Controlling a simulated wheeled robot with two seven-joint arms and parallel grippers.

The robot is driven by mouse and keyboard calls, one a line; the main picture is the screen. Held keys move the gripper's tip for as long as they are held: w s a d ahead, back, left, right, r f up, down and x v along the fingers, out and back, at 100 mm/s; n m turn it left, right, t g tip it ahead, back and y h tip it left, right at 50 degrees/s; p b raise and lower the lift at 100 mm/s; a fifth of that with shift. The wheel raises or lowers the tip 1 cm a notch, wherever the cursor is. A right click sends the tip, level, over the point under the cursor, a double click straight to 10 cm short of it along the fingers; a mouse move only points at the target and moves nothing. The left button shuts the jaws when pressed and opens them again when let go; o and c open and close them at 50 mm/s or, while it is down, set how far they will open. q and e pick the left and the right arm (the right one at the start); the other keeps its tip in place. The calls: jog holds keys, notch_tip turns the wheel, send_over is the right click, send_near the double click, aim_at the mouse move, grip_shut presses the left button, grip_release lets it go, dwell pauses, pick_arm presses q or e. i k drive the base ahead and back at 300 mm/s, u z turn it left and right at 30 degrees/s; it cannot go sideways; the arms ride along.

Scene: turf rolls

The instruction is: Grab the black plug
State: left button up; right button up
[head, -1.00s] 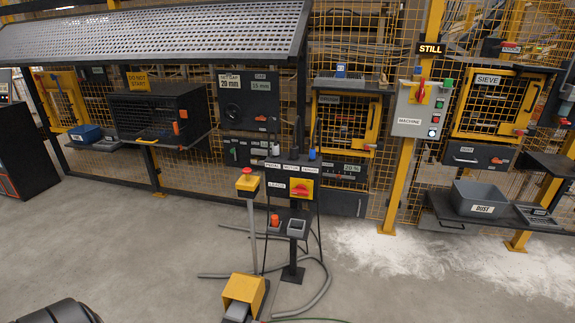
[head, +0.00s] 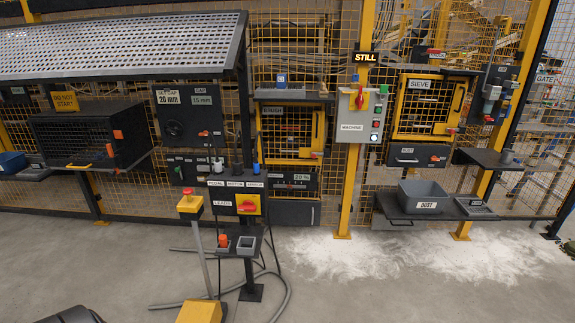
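A narrow stand carries a label strip (head: 235,184) reading pedal, motor and sensor. A small dark plug (head: 238,169), which looks black, stands above the middle label, motor. A grey-white plug (head: 217,166) is to its left and a blue plug (head: 256,168) to its right. The dark plug is small against a dark background, so its shape and seating are unclear. Neither of my grippers shows in the head view.
Below the labels are a yellow box with a red switch (head: 247,204) and small trays (head: 246,245). A yellow emergency-stop post (head: 190,204) stands left. Grey hoses (head: 275,305) lie on the floor. White dust (head: 345,258) covers floor at right.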

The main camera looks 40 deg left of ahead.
aim_at(236, 164)
jog(key=z, duration=0.35)
jog(key=i, duration=1.65)
jog(key=u, duration=0.3)
jog(key=i, duration=0.9)
jog(key=u, duration=1.6)
jog(key=i, duration=0.75)
jog(key=u, duration=0.7)
